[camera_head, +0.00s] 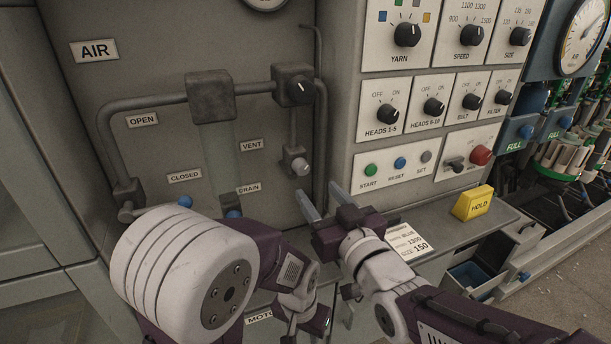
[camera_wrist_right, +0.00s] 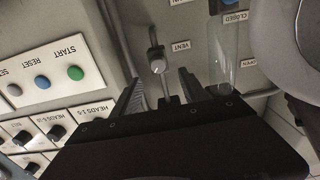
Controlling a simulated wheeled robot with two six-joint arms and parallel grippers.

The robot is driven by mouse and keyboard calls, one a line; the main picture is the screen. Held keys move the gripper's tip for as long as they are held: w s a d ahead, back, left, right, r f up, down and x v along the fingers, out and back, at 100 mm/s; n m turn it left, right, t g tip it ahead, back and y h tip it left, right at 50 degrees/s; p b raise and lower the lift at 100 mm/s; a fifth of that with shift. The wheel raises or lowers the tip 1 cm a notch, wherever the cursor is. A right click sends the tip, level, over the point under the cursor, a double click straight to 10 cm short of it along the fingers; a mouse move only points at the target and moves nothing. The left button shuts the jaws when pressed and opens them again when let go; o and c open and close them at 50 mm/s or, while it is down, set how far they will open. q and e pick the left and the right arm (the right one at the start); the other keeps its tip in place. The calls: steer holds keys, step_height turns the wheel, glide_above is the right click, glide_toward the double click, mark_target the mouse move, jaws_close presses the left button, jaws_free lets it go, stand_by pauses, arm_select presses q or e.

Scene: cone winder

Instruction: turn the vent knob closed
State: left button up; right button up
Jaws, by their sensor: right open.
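The vent knob (camera_head: 299,164) is a small light-grey knob at the lower end of a short vertical pipe, right of the VENT label (camera_head: 252,145). It also shows in the right wrist view (camera_wrist_right: 157,64). My right gripper (camera_head: 321,202) is open and empty, just below and right of the knob in the head view. In the right wrist view its fingers (camera_wrist_right: 158,84) point toward the panel, with the knob ahead and between their lines, apart from them. My left gripper (camera_head: 310,322) is low in the head view, largely hidden by its arm; its jaws are unclear.
A glass tube (camera_head: 222,160) stands left. The START button panel (camera_head: 394,164) is at right, above a ledge with a yellow HOLD block (camera_head: 472,203).

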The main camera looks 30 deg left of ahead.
mark_target(304, 171)
steer(key=p+x, duration=0.1)
steer(key=x, duration=0.8)
steer(key=shift+w+d, duration=0.15)
steer(key=shift+w, duration=0.1)
jaws_close()
